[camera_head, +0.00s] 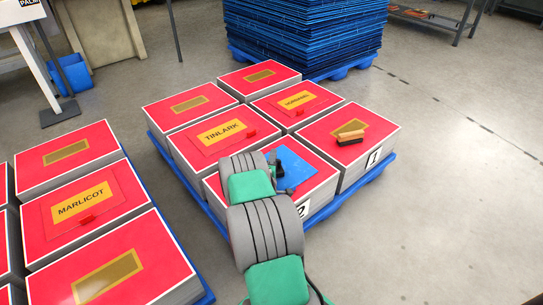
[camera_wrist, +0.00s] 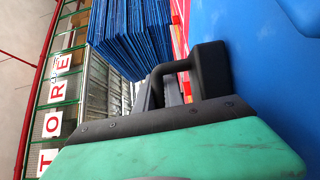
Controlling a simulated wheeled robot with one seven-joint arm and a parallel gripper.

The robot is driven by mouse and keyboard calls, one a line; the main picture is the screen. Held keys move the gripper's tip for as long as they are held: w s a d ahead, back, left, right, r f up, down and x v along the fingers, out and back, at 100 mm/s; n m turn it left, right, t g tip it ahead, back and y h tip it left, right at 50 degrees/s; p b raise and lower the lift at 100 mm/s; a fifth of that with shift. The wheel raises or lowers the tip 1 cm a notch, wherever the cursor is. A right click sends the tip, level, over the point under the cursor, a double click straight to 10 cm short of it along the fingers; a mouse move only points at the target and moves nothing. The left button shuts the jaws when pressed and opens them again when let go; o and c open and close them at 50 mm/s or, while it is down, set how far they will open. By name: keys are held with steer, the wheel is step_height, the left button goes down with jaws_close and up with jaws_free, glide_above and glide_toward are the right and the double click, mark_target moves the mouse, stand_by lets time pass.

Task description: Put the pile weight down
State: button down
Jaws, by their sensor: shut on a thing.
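Several red-topped piles stand on a blue pallet (camera_head: 383,172). A wooden-backed brush (camera_head: 350,136) lies on the pile marked 1. More red piles (camera_head: 88,207) stand at left. A stack of blue sheets (camera_head: 303,35) stands behind. The floor at right is clear.

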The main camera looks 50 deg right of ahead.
steer(key=shift+w+d+r, duration=0.1)
steer(key=shift+d+r, duration=0.05)
steer(key=shift+r, duration=0.05)
steer(key=shift+f, duration=0.15)
steer(key=c, duration=1.9)
jaws_free()
steer(key=shift+f, duration=0.2)
steer(key=o, duration=0.4)
steer(key=shift+o, duration=0.2)
steer(key=shift+r, duration=0.1)
